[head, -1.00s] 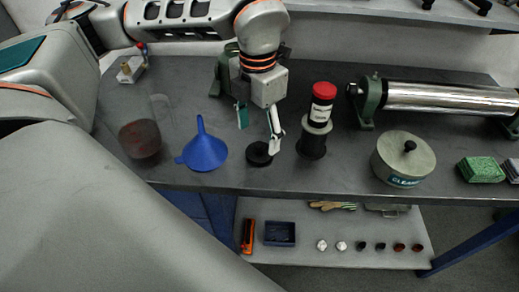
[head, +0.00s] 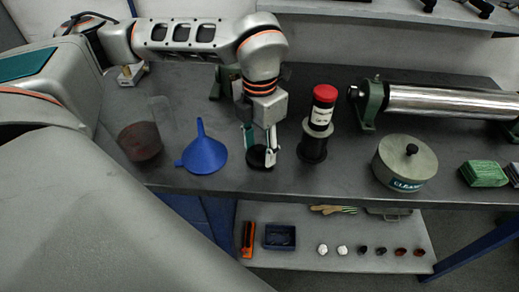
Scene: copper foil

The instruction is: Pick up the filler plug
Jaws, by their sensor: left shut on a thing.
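The filler plug (head: 258,160), a small round black piece, is on the dark worktable near its front edge in the head view. My left gripper (head: 259,151) points down over it, with one finger on each side, and is shut on it. The fingers hide part of the plug. I cannot tell whether it is clear of the table. My right gripper is not in view.
A blue funnel (head: 204,154) stands close on the left and a black holder with a red-capped bottle (head: 322,108) close on the right.

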